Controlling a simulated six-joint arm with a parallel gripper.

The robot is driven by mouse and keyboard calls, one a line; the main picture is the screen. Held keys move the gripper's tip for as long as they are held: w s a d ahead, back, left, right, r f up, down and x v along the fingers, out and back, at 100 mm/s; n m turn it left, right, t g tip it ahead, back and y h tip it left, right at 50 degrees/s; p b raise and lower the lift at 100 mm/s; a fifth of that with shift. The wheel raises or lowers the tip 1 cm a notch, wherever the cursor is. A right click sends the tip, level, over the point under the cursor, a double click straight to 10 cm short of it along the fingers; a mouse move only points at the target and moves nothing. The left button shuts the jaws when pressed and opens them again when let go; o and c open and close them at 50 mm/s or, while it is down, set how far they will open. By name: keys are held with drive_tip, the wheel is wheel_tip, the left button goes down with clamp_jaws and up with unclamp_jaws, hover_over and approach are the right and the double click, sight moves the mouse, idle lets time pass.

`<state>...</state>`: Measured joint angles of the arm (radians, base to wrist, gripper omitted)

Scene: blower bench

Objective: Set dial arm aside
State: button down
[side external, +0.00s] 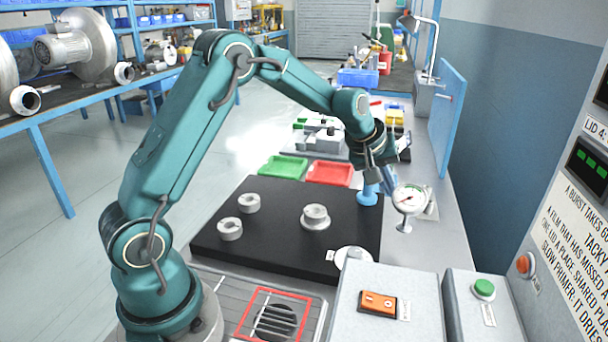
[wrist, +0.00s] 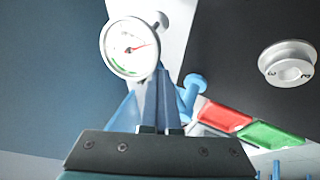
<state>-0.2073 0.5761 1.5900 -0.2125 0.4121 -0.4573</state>
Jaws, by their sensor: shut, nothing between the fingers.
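The dial arm's round white gauge (side external: 411,198), with a red needle and a green arc, is at the right edge of the black mat in the side view. In the wrist view the gauge (wrist: 130,47) is just beyond and left of the fingertips. A blue post (side external: 369,194) stands left of the gauge; it also shows in the wrist view (wrist: 192,92). My gripper (side external: 389,186) is close beside the gauge, between it and the post. Its fingers (wrist: 165,75) are together and hold nothing. I cannot tell whether they touch the gauge.
The black mat (side external: 275,222) holds several grey ring parts, one on a flange (side external: 315,217). Green (side external: 283,167) and red (side external: 329,173) trays lie behind it. A blue panel (side external: 447,115) stands at the right. Button boxes (side external: 388,310) fill the front right.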

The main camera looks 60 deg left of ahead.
drive_tip(key=s+d+r+m+t, duration=0.1)
drive_tip(key=s+d+r, duration=0.1)
drive_tip(key=s+r, duration=0.45)
drive_tip(key=s+d+r, duration=0.3)
drive_tip(key=s+r, duration=0.2)
drive_tip(key=r, duration=0.2)
drive_tip(key=s+d+f+m+g, duration=0.1)
drive_tip(key=s+f+m, duration=0.2)
drive_tip(key=s, duration=0.5)
drive_tip(key=s+d+f+m+g, duration=0.1)
drive_tip(key=s+f+m, duration=0.3)
drive_tip(key=s, duration=0.4)
drive_tip(key=shift+s+d+m, duration=0.15)
drive_tip(key=shift+s+m, duration=0.2)
drive_tip(key=shift+m, duration=0.45)
